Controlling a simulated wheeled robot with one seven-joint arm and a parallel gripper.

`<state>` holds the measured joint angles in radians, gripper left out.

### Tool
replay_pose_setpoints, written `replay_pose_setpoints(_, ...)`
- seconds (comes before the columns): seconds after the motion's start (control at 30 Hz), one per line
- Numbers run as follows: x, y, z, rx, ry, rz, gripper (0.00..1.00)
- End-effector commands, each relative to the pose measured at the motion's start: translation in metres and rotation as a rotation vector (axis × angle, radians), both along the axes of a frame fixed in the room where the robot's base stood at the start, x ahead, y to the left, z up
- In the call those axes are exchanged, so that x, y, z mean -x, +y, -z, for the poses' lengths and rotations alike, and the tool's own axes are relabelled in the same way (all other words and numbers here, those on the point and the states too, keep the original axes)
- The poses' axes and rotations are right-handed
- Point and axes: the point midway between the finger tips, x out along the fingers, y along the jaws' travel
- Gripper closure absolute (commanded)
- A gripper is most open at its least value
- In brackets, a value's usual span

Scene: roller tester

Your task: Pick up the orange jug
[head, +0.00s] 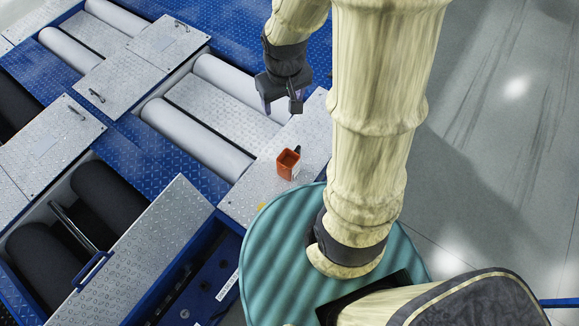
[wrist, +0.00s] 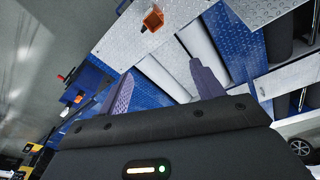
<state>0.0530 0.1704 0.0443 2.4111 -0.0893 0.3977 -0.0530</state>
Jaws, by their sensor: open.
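The orange jug (head: 288,162) is small and box-shaped, with an open top and a dark handle or spout at its upper right. It stands on a silver tread-plate panel (head: 250,190) of the roller tester. The jug also shows in the wrist view (wrist: 153,18), near the top edge. My gripper (head: 282,105) is open and empty. In the head view it is above and behind the jug, apart from it. In the wrist view its two purple fingers (wrist: 160,85) are spread wide, with the jug beyond them.
White rollers (head: 195,138) and dark rollers (head: 105,195) lie in recesses of the blue tester. A raised tread-plate cover (head: 140,255) with a blue handle stands front left. Open grey floor (head: 500,130) is to the right.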

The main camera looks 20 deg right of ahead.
Motion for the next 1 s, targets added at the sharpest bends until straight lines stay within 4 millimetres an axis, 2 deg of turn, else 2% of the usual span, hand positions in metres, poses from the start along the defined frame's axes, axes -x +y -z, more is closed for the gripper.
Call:
replay_pose_setpoints(0.03, -0.015, -0.005, 0.032, 0.011, 0.025, -0.027, 0.34)
replay_pose_setpoints(0.17, -0.049, -0.018, 0.084, 0.036, 0.081, -0.112, 0.34)
replay_pose_setpoints(0.3, -0.081, -0.032, 0.144, 0.052, 0.137, -0.202, 0.34)
replay_pose_setpoints(0.37, -0.094, -0.039, 0.171, 0.057, 0.159, -0.238, 0.34)
replay_pose_setpoints(0.5, -0.12, -0.054, 0.239, 0.059, 0.208, -0.322, 0.34)
replay_pose_setpoints(0.6, -0.136, -0.065, 0.288, 0.058, 0.24, -0.376, 0.34)
replay_pose_setpoints(0.7, -0.147, -0.075, 0.328, 0.054, 0.262, -0.418, 0.34)
replay_pose_setpoints(0.83, -0.154, -0.082, 0.356, 0.052, 0.278, -0.45, 0.34)
replay_pose_setpoints(1.0, -0.156, -0.084, 0.359, 0.052, 0.282, -0.46, 0.34)
